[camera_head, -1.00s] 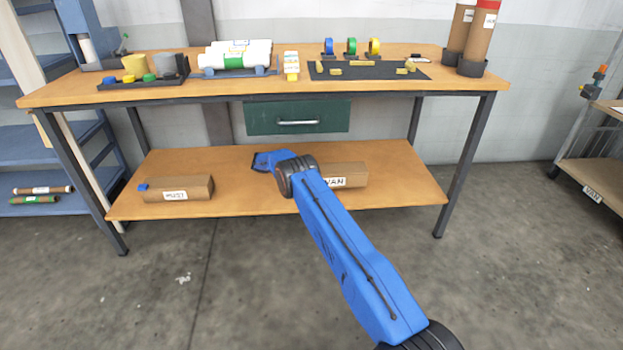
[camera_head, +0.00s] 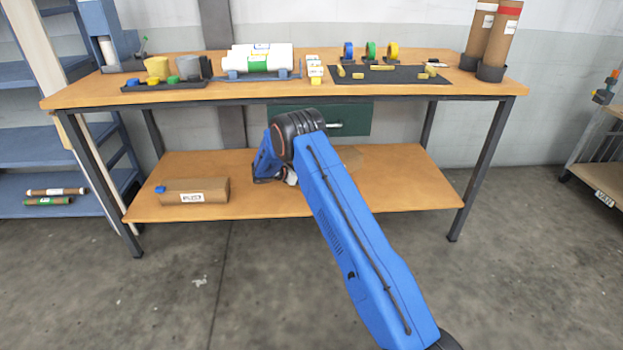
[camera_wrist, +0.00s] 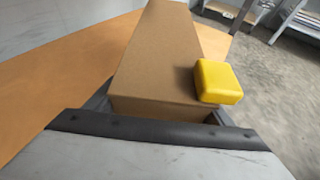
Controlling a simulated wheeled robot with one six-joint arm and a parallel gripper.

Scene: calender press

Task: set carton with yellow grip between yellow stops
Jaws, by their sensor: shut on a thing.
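In the wrist view, a long brown carton (camera_wrist: 160,60) with a yellow grip block (camera_wrist: 218,81) at its right side stretches away from my gripper (camera_wrist: 160,114). My gripper is shut on its near end. In the head view my arm hides most of this carton; only a small brown piece (camera_head: 351,157) shows right of the arm, over the lower shelf. I cannot tell whether the carton touches the shelf. Small yellow pieces (camera_head: 382,68) lie on a dark mat on the bench top; I cannot tell whether any are the yellow stops.
The bench's lower shelf (camera_head: 400,185) holds another brown carton (camera_head: 205,189) with a blue grip (camera_head: 160,189) at the left. Above hangs a green drawer (camera_head: 355,118). Bench legs (camera_head: 475,170) bound the shelf. The shelf's right part is clear.

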